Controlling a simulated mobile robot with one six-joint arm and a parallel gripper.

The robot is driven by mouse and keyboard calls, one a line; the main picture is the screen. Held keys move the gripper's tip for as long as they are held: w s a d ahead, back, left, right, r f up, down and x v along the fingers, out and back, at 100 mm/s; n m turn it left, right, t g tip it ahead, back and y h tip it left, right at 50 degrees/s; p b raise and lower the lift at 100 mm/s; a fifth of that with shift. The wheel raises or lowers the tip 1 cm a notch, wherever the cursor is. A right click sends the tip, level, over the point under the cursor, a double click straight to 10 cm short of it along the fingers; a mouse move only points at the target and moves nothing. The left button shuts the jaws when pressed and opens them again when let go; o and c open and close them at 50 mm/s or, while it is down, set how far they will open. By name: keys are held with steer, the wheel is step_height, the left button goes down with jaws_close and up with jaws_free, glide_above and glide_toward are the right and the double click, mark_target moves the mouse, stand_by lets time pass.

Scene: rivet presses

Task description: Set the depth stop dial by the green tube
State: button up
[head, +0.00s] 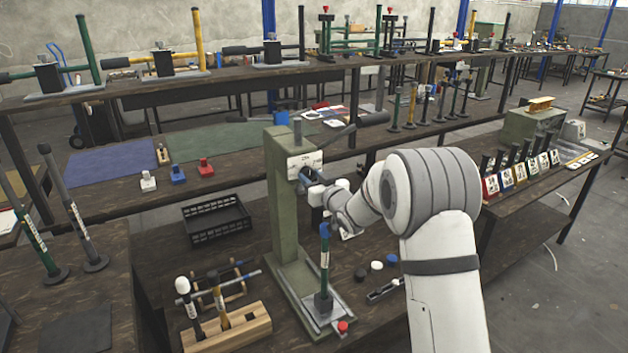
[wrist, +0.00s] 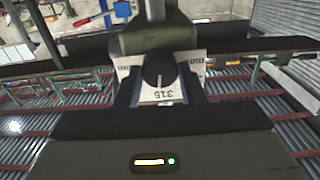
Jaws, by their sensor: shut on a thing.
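A grey-green rivet press (head: 285,205) stands on the front bench. The depth stop dial is a round black knob (wrist: 158,70) on a white marked plate, which also shows on the press head (head: 303,163). Upside-down markings show on the plate; I cannot read them surely. My gripper (head: 308,180) is at the press head, just below the plate. In the wrist view my gripper (wrist: 160,88) has its fingers either side of the knob, shut on it.
A red knob (head: 342,326) is at the base plate's front corner. Black and white caps (head: 377,265) lie to its right. A wooden block with upright tools (head: 228,328) and a black crate (head: 216,218) are on the left. Card-fronted blocks (head: 520,170) line the right bench.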

steer(key=m, duration=0.4)
steer(key=shift+d+r, duration=0.1)
steer(key=shift+r, duration=0.05)
steer(key=m, duration=0.5)
steer(key=shift+w+m, duration=0.1)
steer(key=shift+m, duration=0.3)
steer(key=shift+r, duration=0.1)
steer(key=o, duration=1)
steer(key=shift+f, duration=0.2)
steer(key=v, duration=0.7)
steer(key=shift+s+d+b, duration=0.2)
steer(key=shift+s+b, duration=0.1)
steer(key=shift+s, duration=0.05)
